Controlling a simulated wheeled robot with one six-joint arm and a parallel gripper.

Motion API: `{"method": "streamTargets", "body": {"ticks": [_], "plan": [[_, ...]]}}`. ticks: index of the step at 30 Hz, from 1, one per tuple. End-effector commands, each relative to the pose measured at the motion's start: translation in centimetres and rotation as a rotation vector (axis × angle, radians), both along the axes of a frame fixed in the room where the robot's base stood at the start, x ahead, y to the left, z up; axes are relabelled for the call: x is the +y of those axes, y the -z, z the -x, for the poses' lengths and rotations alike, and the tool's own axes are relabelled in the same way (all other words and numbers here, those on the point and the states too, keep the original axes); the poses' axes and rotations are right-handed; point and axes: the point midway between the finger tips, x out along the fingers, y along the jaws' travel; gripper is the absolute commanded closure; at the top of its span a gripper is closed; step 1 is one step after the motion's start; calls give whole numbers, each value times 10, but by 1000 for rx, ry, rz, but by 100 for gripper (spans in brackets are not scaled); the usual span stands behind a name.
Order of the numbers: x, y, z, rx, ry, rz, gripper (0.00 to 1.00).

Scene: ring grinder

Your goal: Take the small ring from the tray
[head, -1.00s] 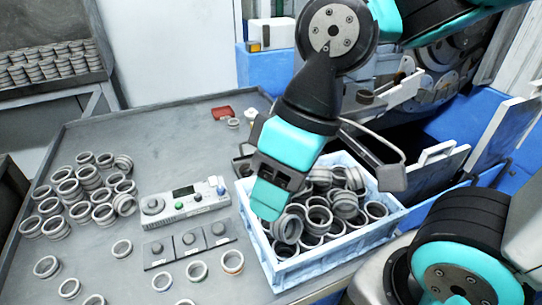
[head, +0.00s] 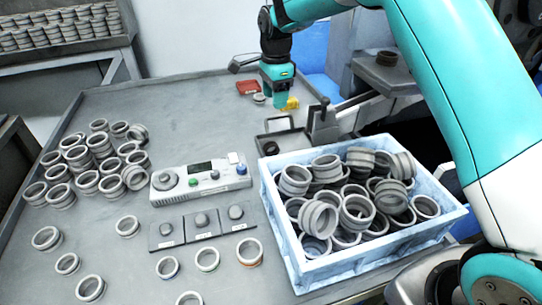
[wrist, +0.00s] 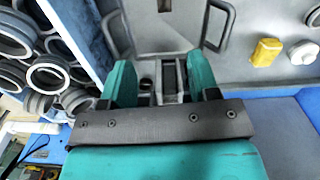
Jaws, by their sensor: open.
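My gripper (head: 280,102) points down over the back of the table in the head view, behind the blue crate. In the wrist view its two teal fingers (wrist: 158,84) stand apart. A small dark round shape (wrist: 147,86) shows between them, too small to identify surely. A shallow dark tray (head: 302,151) lies on the table between my gripper and the crate, in front of my gripper. Something small and dark is inside the tray; I cannot tell whether it is the small ring.
A light-blue crate (head: 375,254) full of grey rings stands at the right. A control box (head: 180,187) and several loose rings lie to its left. A red piece (head: 248,87) and a yellow piece (head: 291,104) are near my gripper. The table's middle back is clear.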

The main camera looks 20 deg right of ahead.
Motion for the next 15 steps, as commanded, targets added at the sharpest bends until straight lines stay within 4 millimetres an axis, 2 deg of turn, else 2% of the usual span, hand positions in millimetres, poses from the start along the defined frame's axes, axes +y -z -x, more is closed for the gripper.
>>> {"method": "streamTargets", "body": {"ticks": [3, 8, 15], "plan": [[-2, 18, -10, 6, 82, 9, 45], [-2, 45, -10, 8, 96, 11, 45], [-1, 100, -10, 9, 92, 12, 45]]}}
